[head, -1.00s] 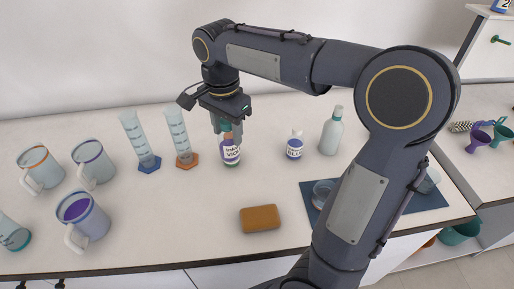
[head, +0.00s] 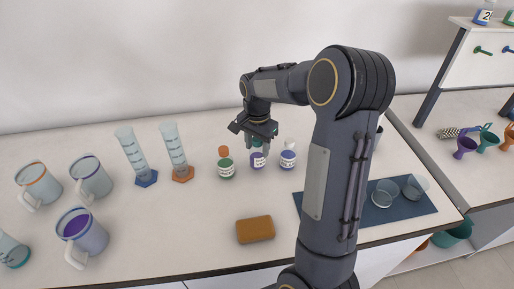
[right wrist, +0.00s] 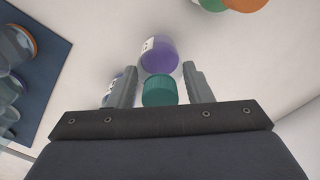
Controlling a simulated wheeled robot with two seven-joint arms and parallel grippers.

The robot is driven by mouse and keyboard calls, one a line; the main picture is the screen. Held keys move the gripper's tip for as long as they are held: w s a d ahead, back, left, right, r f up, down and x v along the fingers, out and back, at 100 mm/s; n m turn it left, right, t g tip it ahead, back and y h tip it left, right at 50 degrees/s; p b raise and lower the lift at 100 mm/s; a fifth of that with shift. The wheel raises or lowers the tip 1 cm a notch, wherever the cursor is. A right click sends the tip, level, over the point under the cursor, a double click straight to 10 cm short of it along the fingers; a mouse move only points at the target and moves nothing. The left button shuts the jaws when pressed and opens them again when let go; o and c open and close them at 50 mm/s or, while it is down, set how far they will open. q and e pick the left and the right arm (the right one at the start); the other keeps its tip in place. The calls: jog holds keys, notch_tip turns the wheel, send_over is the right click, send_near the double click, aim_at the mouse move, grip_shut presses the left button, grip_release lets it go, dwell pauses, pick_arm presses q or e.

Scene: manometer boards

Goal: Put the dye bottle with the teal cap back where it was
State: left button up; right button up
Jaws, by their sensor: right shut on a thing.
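The dye bottle with the teal cap has violet contents and a white label (head: 257,161). My right gripper (head: 258,143) is shut on it near the cap, pointing down, between two other bottles. In the right wrist view the teal cap (right wrist: 160,91) sits between the two fingers (right wrist: 160,86), with the violet body (right wrist: 159,55) beyond it. The bottle looks about upright. I cannot tell whether its base touches the bench. My left gripper is not in view.
An orange-capped green bottle (head: 226,164) stands just left and a white-capped blue bottle (head: 288,156) just right. Two cylinders (head: 174,152) and several mugs (head: 91,177) stand further left. An orange sponge (head: 255,229) lies in front. A blue mat (head: 408,211) holds glass dishes.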

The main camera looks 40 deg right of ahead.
jog(key=shift+f, duration=0.85)
jog(key=shift+f, duration=0.2)
jog(key=o, duration=1)
jog(key=shift+r, duration=0.15)
